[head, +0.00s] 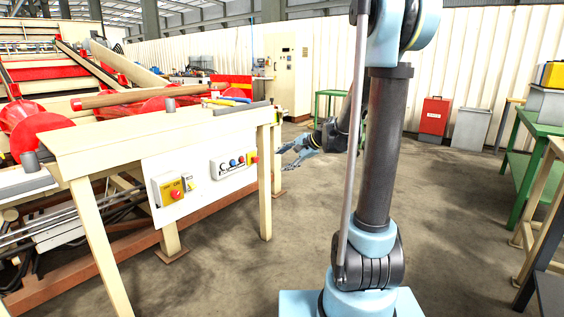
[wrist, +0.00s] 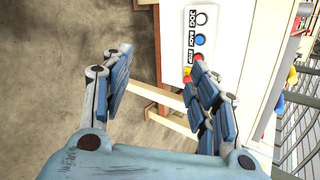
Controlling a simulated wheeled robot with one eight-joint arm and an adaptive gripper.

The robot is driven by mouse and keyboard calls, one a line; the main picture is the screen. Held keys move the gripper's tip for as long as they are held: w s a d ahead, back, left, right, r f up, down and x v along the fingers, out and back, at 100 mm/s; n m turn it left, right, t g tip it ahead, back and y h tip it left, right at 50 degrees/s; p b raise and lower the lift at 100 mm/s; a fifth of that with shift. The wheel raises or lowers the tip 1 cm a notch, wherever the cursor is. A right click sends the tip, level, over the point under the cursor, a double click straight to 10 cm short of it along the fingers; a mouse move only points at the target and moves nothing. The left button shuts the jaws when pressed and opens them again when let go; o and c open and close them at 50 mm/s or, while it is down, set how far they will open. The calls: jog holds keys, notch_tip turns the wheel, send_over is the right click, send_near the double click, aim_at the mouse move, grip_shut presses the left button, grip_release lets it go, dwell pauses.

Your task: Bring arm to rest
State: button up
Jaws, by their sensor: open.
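My gripper (head: 300,152) shows in the head view left of my upright arm column, pointing left toward the cream workbench (head: 130,140). It is open and empty, with clear floor beneath it. In the wrist view my gripper (wrist: 160,95) has its two blue fingers spread apart with nothing between them. Beyond the fingers the wrist view shows a button panel (wrist: 197,42) on the bench's side, with white, blue and red buttons. My upright arm link hides part of the scene behind it in the head view.
The bench carries a yellow control box (head: 173,188) and a button panel (head: 234,163) on its side. A green table (head: 543,130) stands at the right. A red bin (head: 434,116) and a grey bin (head: 471,128) stand by the back wall. The middle floor is clear.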

jog(key=s+d+f+n+g+h, duration=0.1)
jog(key=s+d+f+n+h, duration=0.2)
jog(key=s+d, duration=0.3)
jog(key=s+d+f+n+g+h, duration=0.1)
jog(key=s+d+f+n+h, duration=0.2)
jog(key=s, duration=1.4)
jog(key=s+d+f+n+g+h, duration=0.1)
jog(key=s+d+f+n+h, duration=0.1)
jog(key=s+d, duration=0.6)
jog(key=s+f+n, duration=0.1)
jog(key=s+n, duration=0.1)
jog(key=s, duration=0.2)
jog(key=shift+s+d+f+g+h, duration=0.25)
jog(key=shift+d+f+g+h, duration=0.05)
jog(key=shift+d+h, duration=0.1)
jog(key=shift+a, duration=0.1)
jog(key=shift+w+f, duration=0.2)
jog(key=shift+w, duration=0.3)
